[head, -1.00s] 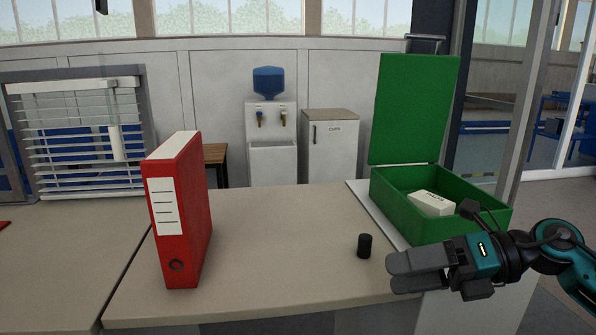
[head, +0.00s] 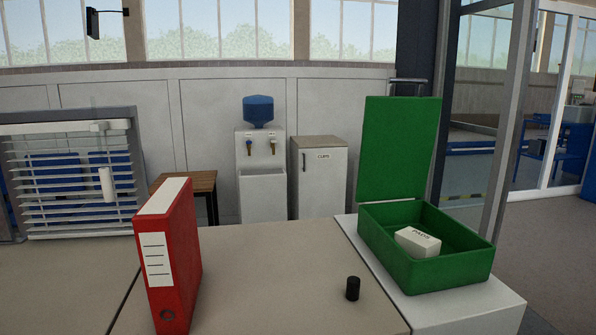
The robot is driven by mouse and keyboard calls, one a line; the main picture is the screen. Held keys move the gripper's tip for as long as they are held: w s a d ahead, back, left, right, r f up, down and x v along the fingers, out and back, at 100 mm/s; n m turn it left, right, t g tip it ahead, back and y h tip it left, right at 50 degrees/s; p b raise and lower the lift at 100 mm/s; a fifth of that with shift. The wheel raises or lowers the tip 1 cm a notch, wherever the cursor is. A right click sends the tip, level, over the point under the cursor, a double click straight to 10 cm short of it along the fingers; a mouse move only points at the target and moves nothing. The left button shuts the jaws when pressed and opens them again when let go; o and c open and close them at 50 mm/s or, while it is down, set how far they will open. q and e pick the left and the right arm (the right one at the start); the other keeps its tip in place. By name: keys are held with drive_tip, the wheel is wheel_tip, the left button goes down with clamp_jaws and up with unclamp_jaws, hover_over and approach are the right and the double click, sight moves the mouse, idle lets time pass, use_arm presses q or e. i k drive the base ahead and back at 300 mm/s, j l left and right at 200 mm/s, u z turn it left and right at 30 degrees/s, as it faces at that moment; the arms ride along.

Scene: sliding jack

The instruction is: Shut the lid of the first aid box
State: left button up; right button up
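The green first aid box (head: 436,272) sits on a white stand (head: 461,308) at the right, beside the table. Its green lid (head: 399,150) stands upright, open, along the box's back left edge. A white carton (head: 417,241) with printed lettering lies inside the box. Neither of my grippers shows in the head view now.
A red binder (head: 169,255) stands upright on the table (head: 262,277) at the left. A small black cylinder (head: 352,288) stands on the table left of the box. The table between binder and cylinder is clear. A water cooler (head: 262,178) and a white cabinet (head: 319,176) stand behind.

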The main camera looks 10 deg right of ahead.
sight(399, 136)
drive_tip(key=z, duration=0.75)
drive_tip(key=i+l+z, duration=0.2)
drive_tip(key=l, duration=0.15)
drive_tip(key=l+z, duration=0.2)
drive_tip(key=l, duration=0.2)
drive_tip(key=i+l+z, duration=0.2)
drive_tip(key=l, duration=0.25)
drive_tip(key=i+l+z, duration=0.2)
drive_tip(key=l, duration=0.2)
drive_tip(key=i+l+z, duration=0.1)
drive_tip(key=i, duration=0.25)
drive_tip(key=i+l, duration=0.3)
drive_tip(key=i+l+z, duration=0.15)
drive_tip(key=i, duration=0.3)
drive_tip(key=i+u, duration=0.4)
drive_tip(key=i, duration=0.2)
drive_tip(key=i+l+u, duration=0.15)
drive_tip(key=i+u, duration=0.2)
drive_tip(key=i, duration=0.25)
drive_tip(key=i+u, duration=0.45)
drive_tip(key=i+l+u, duration=0.15)
drive_tip(key=i+u, duration=0.35)
drive_tip(key=i, duration=0.15)
drive_tip(key=i+u, duration=0.25)
drive_tip(key=u, duration=0.15)
drive_tip(key=i+u, duration=0.25)
drive_tip(key=u, duration=0.15)
drive_tip(key=i+l+u, duration=0.2)
drive_tip(key=u, duration=0.25)
